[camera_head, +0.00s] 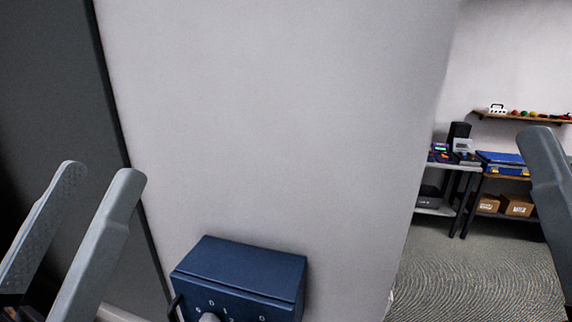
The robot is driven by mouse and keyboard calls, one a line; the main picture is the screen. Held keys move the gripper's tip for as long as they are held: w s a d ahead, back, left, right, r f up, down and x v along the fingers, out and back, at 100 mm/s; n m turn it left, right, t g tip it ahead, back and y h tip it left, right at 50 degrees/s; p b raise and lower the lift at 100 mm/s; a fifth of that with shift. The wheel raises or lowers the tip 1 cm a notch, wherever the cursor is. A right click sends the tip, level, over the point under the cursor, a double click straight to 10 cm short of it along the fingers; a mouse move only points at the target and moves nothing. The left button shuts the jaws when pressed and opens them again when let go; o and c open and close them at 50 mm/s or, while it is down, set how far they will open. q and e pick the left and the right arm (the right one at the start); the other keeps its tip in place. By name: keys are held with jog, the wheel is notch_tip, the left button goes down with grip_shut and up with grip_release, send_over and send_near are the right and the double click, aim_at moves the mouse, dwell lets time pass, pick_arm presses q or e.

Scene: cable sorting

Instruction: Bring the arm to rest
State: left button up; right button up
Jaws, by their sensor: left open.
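My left gripper (101,173) shows at the lower left, with two grey fingers pointing up. The fingers are apart, and nothing shows between them. My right gripper (541,140) is at the right edge. Only one grey finger of it is in the picture, so its opening is hidden. No cable is in view.
A blue box (245,267) with white digits and a grey knob is at the bottom, before a pale wall (280,120). A dark panel (50,90) stands at left. Tables with equipment (455,150) and a wall shelf (525,117) are farther off, beyond patterned floor (475,280).

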pick_arm(q)
jog(key=s+a+r+t+y+p, duration=0.1)
jog(key=r+y+p, duration=0.2)
jog(key=r+p, duration=0.7)
jog(key=a+r+n+t+y+p, duration=0.1)
jog(key=a+r+y+p, duration=0.1)
jog(key=r+p, duration=0.9)
notch_tip(320, 180, up, 3)
jog(key=shift+s+a+r+y, duration=0.15)
jog(key=shift+s+a+y, duration=0.15)
jog(key=shift+s+y, duration=0.1)
jog(key=shift+n, duration=0.3)
